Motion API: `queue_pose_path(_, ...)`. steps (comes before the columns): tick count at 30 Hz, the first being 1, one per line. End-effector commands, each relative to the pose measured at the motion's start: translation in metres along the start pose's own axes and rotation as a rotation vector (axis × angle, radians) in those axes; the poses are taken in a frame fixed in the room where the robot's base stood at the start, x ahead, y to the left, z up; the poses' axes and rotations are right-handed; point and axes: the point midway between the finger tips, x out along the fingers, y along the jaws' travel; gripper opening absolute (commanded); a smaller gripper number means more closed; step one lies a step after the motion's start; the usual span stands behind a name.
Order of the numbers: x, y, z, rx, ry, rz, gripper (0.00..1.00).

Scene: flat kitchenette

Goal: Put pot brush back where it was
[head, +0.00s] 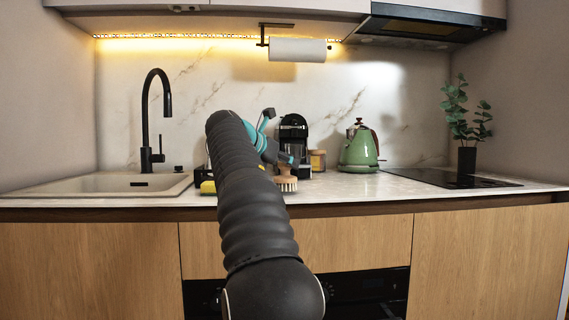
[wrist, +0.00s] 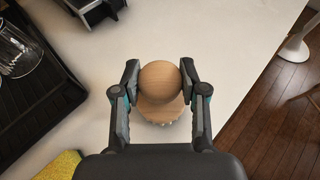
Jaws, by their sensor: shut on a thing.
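The pot brush (wrist: 160,84) has a round wooden knob, a wider wooden base and pale bristles. In the wrist view my gripper (wrist: 160,78) is shut on the knob, one finger on each side. In the head view the brush (head: 286,182) shows at the counter's front edge, right of my arm, bristles down. My gripper (head: 287,161) is just above it there, partly hidden by my arm. I cannot tell whether the bristles touch the counter.
A dark tray (wrist: 35,85) with a glass (wrist: 20,45) and a yellow sponge (wrist: 60,166) lie left of the brush. A coffee machine (head: 293,132), a jar (head: 318,160) and a green kettle (head: 359,150) stand behind. The sink (head: 95,185) is at left; bare counter (wrist: 215,50) lies around the brush.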

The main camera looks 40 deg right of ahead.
Motion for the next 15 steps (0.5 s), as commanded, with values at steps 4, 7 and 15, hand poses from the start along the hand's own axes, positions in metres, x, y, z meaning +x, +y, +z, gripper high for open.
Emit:
queue_pose_path(4, 0.001, -0.0001, -0.0026, 0.0, -0.001, 0.0, 0.02)
queue_pose_path(7, 0.0017, -0.0001, -0.0042, 0.0, -0.001, 0.0, 0.02)
queue_pose_path(15, 0.0035, -0.0001, -0.0086, -0.001, -0.001, 0.0, 0.02)
